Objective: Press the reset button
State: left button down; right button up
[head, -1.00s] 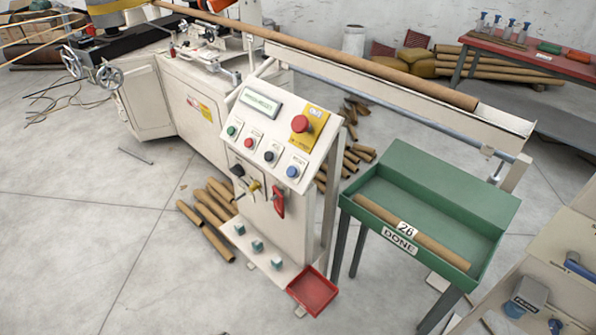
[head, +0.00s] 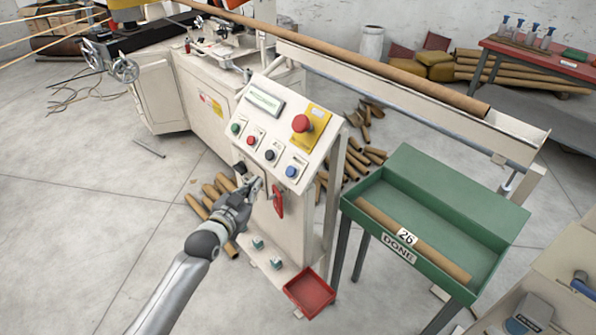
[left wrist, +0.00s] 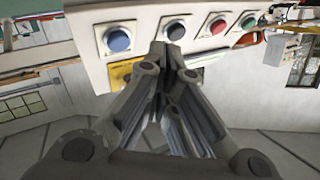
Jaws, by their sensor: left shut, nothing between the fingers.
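The control panel (head: 285,128) carries a row of green (head: 235,128), red (head: 252,139), black (head: 270,155) and blue (head: 291,172) buttons; their small labels are too blurred to read surely. My left gripper (head: 257,184) is shut and empty, in front of the panel's lower left part, below the row. In the left wrist view the row looks reversed: the blue button (left wrist: 119,40) is left of the fingertips (left wrist: 172,58), and the black button (left wrist: 175,32) is just beyond them. I cannot tell the exact gap to the panel. My right gripper is not in view.
A large red mushroom button (head: 302,123) sits on a yellow plate above the row. A red handle (head: 279,201) hangs below the panel. A green DONE tray (head: 350,205) stands to the right. A long tube (head: 400,73) lies in the trough behind.

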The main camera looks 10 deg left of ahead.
aim_at(291, 172)
pick_arm(q)
notch_tip(291, 172, up, 8)
jog(key=w+d+m+t+h, duration=0.1)
jog(key=d, duration=0.1)
jog(key=shift+d, duration=0.2)
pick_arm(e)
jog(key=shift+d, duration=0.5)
pick_arm(q)
jog(key=shift+w+f, duration=0.1)
jog(key=shift+w, duration=0.05)
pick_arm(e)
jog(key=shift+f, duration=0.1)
pick_arm(q)
jog(key=w+d+f+b, duration=0.4)
jog(key=w+f+b, duration=0.1)
jog(key=b, duration=0.1)
jog(key=shift+w+f+b, duration=0.15)
jog(key=shift+f+b, duration=0.15)
jog(key=shift+b, duration=0.1)
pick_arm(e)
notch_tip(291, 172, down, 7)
pick_arm(q)
jog(key=shift+d, duration=0.1)
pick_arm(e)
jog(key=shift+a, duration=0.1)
pick_arm(q)
jog(key=shift+w+d+f, duration=0.2)
jog(key=shift+f, duration=0.05)
